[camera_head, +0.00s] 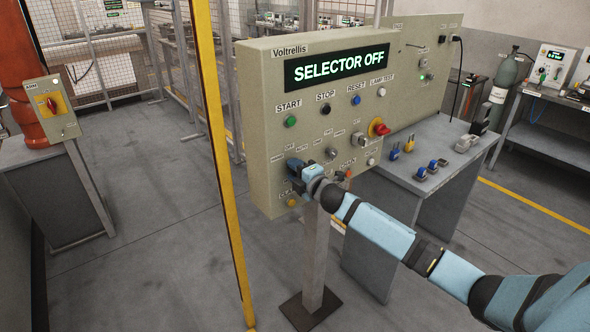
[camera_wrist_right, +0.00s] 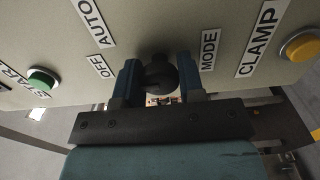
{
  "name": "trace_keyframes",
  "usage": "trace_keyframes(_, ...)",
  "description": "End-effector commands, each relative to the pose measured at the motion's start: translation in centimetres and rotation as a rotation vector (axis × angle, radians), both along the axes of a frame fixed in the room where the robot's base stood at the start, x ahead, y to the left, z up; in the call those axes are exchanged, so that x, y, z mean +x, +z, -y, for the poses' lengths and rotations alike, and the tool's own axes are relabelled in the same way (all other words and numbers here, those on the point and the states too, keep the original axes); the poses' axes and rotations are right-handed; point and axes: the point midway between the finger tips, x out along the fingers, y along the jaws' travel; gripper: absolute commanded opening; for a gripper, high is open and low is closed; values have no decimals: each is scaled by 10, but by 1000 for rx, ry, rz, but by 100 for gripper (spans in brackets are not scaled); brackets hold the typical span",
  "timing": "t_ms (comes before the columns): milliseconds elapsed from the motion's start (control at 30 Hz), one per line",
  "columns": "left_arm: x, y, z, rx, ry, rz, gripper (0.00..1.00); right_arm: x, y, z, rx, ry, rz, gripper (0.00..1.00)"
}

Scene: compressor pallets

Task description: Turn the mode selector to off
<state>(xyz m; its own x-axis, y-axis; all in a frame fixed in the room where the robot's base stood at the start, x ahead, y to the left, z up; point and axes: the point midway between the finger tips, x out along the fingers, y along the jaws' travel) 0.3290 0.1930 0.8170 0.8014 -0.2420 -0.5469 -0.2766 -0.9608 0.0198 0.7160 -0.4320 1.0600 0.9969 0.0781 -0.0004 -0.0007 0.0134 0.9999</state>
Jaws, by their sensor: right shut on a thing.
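The mode selector is a dark round knob (camera_wrist_right: 160,72) on the beige Voltrellis panel (camera_head: 260,105), between the OFF/AUTO and MODE labels in the right wrist view. My right gripper (camera_head: 298,168) is at the panel's lower left. In the wrist view its two blue fingers (camera_wrist_right: 158,80) are shut on the knob, one on each side. In the head view the gripper hides the knob. The panel display (camera_head: 337,68) reads "SELECTOR OFF". My left gripper is in neither view.
A yellow CLAMP button (camera_wrist_right: 301,46) and a green START button (camera_wrist_right: 42,79) flank the knob in the wrist view. A red emergency knob (camera_head: 380,128) sits to its right on the panel. A yellow post (camera_head: 218,130) stands left of the panel, and a grey table (camera_head: 437,140) right.

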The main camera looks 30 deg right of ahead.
Motion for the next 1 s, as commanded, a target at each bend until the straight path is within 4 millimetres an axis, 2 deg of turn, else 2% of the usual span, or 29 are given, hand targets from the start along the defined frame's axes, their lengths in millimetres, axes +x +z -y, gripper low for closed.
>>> trace_keyframes(467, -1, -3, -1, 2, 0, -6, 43, 0, -1, 0, 14, -1, -2, 12)
trace_keyframes(500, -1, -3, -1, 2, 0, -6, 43, 0, -1, 0, 14, 0, -2, 43)
trace_keyframes(600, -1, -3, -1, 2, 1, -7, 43, 0, 0, 0, 14, 0, -2, 61)
trace_keyframes(867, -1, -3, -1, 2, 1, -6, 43, -1, 0, 0, 13, 0, -1, 61)
trace_keyframes(1000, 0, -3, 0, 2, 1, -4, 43, -10, -2, 1, 13, 1, -2, 61)
